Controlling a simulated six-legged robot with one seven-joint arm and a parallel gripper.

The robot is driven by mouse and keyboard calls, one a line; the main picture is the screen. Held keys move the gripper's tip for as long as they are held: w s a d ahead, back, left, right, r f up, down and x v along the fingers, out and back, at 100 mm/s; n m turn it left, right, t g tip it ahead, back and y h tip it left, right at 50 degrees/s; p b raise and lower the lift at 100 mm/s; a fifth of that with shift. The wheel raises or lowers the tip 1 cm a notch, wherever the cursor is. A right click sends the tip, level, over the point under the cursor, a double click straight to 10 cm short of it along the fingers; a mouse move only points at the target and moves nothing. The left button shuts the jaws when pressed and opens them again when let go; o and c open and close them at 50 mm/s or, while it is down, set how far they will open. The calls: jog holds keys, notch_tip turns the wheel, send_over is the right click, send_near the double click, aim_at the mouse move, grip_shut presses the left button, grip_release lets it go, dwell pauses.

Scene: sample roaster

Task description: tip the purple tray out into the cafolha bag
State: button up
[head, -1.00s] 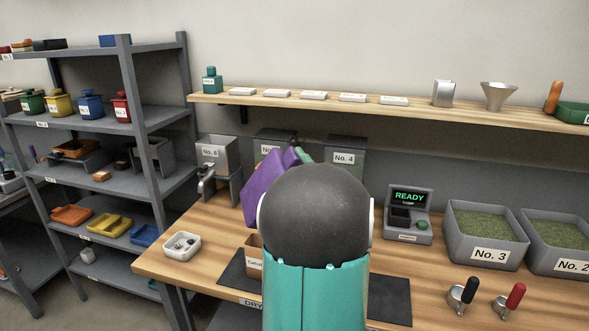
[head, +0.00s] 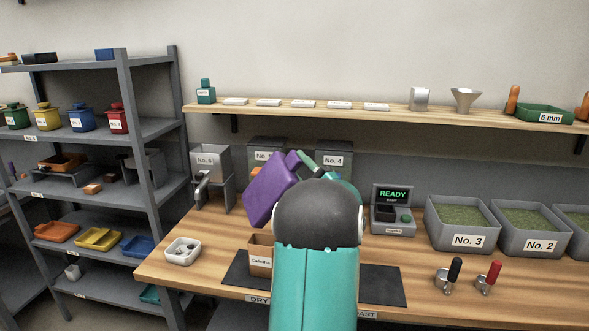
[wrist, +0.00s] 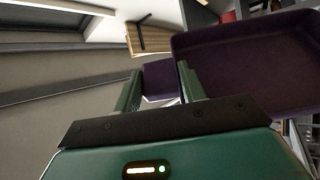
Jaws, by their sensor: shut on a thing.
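The purple tray (head: 270,190) is tilted steeply above the bench in the head view. It also shows in the wrist view (wrist: 245,65), with its inner side facing the camera and no contents visible on the part in view. My gripper (wrist: 160,85) is shut on a purple tab of the tray; in the head view my own arm hides most of the grip. The Cafolha bag (head: 260,262), a brown open-topped bag with a white label, stands upright on the dark mat, below the tray. My arm partly covers its right side, and I cannot see inside it.
A white dish (head: 182,252) with small items stands left of the mat (head: 385,285). The READY device (head: 394,212) and grey bins of green beans (head: 465,225) stand to the right. Two handled scoops (head: 447,278) lie in front of the bins. Hoppers stand behind the tray.

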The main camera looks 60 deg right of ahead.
jog(key=shift+w+a+f+n+y, duration=0.1)
jog(key=shift+w+a+n+y, duration=0.1)
jog(key=shift+a+n+y, duration=0.15)
jog(key=w+a+n+g+y, duration=0.2)
jog(key=w+a+n+y, duration=0.2)
jog(key=a+n, duration=0.4)
jog(key=w+a+n+g+y, duration=0.25)
jog(key=w+a+n, duration=0.35)
jog(key=a, duration=0.4)
jog(key=w+a+f+n+g+h, duration=0.1)
jog(key=a+f+n, duration=0.3)
jog(key=f, duration=0.4)
jog(key=w+a+f+n+g, duration=0.2)
jog(key=a+f+n+g, duration=0.2)
jog(key=f, duration=0.3)
jog(key=shift+a+f+n+h, duration=0.2)
jog(key=shift+f+n+h, duration=0.2)
jog(key=shift+n, duration=0.35)
jog(key=shift+w+a+r, duration=0.1)
